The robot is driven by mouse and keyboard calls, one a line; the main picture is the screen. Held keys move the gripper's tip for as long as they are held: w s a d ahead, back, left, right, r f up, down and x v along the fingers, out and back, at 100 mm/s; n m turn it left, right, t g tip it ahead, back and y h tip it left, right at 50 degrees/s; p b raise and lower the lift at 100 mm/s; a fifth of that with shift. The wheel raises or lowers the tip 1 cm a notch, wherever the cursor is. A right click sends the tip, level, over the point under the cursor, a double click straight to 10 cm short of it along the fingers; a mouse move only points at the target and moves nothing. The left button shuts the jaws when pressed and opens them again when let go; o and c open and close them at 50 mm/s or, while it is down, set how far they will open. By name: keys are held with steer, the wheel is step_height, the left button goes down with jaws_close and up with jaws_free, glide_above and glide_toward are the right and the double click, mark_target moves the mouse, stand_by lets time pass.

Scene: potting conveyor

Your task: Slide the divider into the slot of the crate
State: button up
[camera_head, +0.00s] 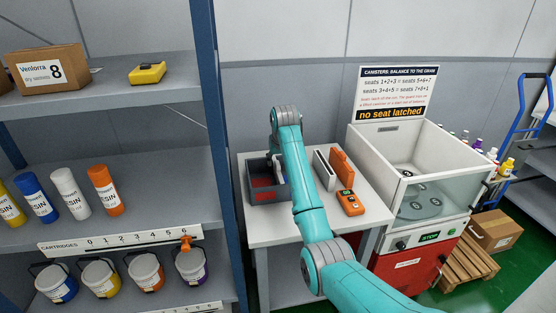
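A dark grey open crate (268,195) with red showing inside stands on the left of the white table. My teal arm reaches over the table and covers the crate's right side. The end of my arm drops behind its own link near the crate's back right corner. My gripper is mostly hidden there, and whether it holds anything does not show. An upright orange panel (342,168) and a white panel (324,168) stand just right of my arm. I cannot tell whether either is the divider. The crate's slot cannot be made out.
An orange handheld device (350,203) lies on the white table (275,234), front right. A white, clear-fronted machine (392,150) stands right of the table, under a sign (396,92). A blue-posted shelf (110,160) with cartridges and buckets stands at left. The table's front edge is clear.

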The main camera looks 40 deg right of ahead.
steer(key=shift+r, duration=0.1)
steer(key=v, duration=1.1)
steer(key=shift+s+r, duration=0.2)
steer(key=shift+r, duration=0.15)
steer(key=shift+a, duration=0.15)
